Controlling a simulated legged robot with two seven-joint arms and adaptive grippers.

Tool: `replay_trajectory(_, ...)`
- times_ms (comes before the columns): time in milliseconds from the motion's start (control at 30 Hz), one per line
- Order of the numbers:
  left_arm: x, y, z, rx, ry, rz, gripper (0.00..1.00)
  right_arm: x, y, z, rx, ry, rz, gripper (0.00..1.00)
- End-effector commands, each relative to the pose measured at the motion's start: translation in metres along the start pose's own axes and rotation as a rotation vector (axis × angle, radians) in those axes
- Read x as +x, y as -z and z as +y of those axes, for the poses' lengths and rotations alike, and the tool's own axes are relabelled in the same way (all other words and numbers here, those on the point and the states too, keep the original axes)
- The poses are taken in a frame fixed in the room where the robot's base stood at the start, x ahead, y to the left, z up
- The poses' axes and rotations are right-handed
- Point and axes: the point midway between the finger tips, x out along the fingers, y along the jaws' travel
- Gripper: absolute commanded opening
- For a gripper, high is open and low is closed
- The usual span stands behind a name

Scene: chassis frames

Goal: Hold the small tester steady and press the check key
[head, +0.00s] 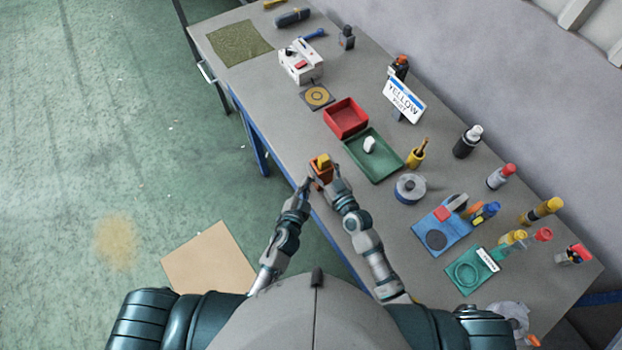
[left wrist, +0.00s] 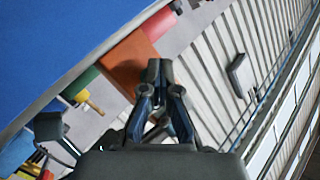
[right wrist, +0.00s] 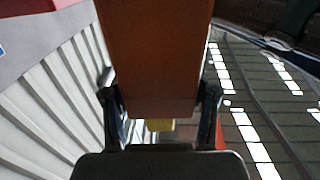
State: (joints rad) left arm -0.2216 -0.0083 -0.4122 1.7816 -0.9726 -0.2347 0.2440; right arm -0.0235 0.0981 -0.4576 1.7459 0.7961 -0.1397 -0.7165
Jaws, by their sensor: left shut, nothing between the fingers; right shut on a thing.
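The small tester is an orange box (head: 320,174) with a yellow part (head: 323,160) on top, over the table's near edge. My right gripper (head: 329,181) is shut on it. In the right wrist view the orange body (right wrist: 150,60) stands between the two fingers, with a bit of yellow (right wrist: 160,125) below it. My left gripper (head: 309,184) is shut and empty, close beside the tester's left side. In the left wrist view its closed fingertips (left wrist: 160,70) lie by the orange box (left wrist: 128,62); I cannot tell whether they touch. The check key is not clearly seen.
A green tray (head: 353,151) with a white piece and a red tray (head: 346,119) stand just beyond the tester. A yellow cup (head: 415,158) and a tape roll (head: 410,188) are to the right. A cardboard sheet (head: 208,259) lies on the floor.

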Motion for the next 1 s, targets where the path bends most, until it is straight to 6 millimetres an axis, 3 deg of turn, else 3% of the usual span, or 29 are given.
replay_trajectory(767,-0.015,-0.011,-0.010,0.000,-0.001,0.000,0.00,0.000,-0.001,-0.001,0.002,0.002,-0.002,0.15)
replay_trajectory(1000,-0.029,-0.021,-0.020,0.002,-0.001,-0.001,0.00,0.000,-0.001,-0.001,0.001,0.001,-0.002,0.15)
